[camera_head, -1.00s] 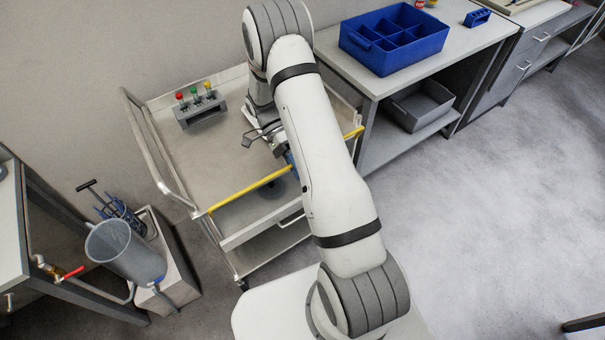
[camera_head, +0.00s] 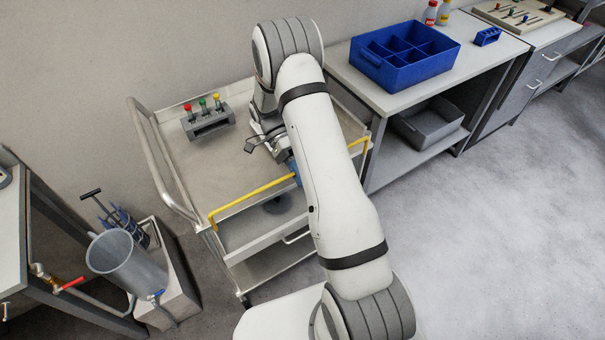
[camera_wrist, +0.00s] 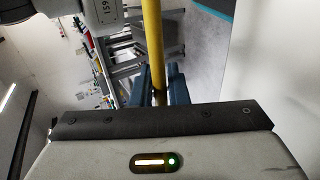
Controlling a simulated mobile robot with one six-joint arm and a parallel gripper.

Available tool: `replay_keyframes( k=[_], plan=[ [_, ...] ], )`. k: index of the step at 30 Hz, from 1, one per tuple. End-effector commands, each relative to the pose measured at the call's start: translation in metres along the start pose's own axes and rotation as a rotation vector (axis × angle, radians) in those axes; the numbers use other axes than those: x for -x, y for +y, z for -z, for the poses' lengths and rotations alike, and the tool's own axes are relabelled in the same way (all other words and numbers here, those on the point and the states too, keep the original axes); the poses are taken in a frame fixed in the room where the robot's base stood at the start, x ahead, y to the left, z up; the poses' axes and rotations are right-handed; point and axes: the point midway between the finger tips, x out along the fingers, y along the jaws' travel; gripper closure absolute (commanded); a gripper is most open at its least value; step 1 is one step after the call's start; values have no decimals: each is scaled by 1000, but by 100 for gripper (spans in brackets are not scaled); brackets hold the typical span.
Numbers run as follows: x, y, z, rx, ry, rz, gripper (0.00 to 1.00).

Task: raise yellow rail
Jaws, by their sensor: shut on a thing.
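The yellow rail (camera_head: 250,200) runs along the front edge of the metal trolley (camera_head: 205,170) in the head view. It stands a little above that edge, with short yellow end posts showing at its left and right ends. My gripper (camera_head: 296,171) is at the middle of the rail, mostly hidden behind my arm. In the wrist view, the rail (camera_wrist: 152,40) runs down between the blue fingers of my gripper (camera_wrist: 160,88), which are shut on it. My arm hides the middle of the rail in the head view.
A grey rack (camera_head: 208,123) with red, green and yellow-capped tubes stands at the back of the trolley top. A bench with a blue divided crate (camera_head: 405,55) stands to the right. A grey bucket (camera_head: 125,262) stands at left. The floor at right is clear.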

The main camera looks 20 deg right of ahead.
Motion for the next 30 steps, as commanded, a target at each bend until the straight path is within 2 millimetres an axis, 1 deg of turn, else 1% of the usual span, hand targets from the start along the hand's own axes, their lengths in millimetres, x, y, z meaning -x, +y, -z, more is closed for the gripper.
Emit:
replay_keyframes(
  k=[1, 3, 4, 9, 11, 18, 22, 26, 30],
  plan=[
    [7, 8, 0, 0, 1, -1, 100],
    [7, 8, 0, 0, 2, -1, 100],
    [7, 8, 0, 0, 2, -1, 85],
    [6, 7, 0, -1, 2, -3, 71],
    [5, 6, 0, -1, 1, -3, 67],
    [4, 5, 0, -1, 1, -4, 67],
    [10, 3, 0, -1, 2, -4, 67],
    [30, 1, 0, -1, 2, -1, 67],
    [55, 1, 0, 0, 2, -1, 67]
  ],
)
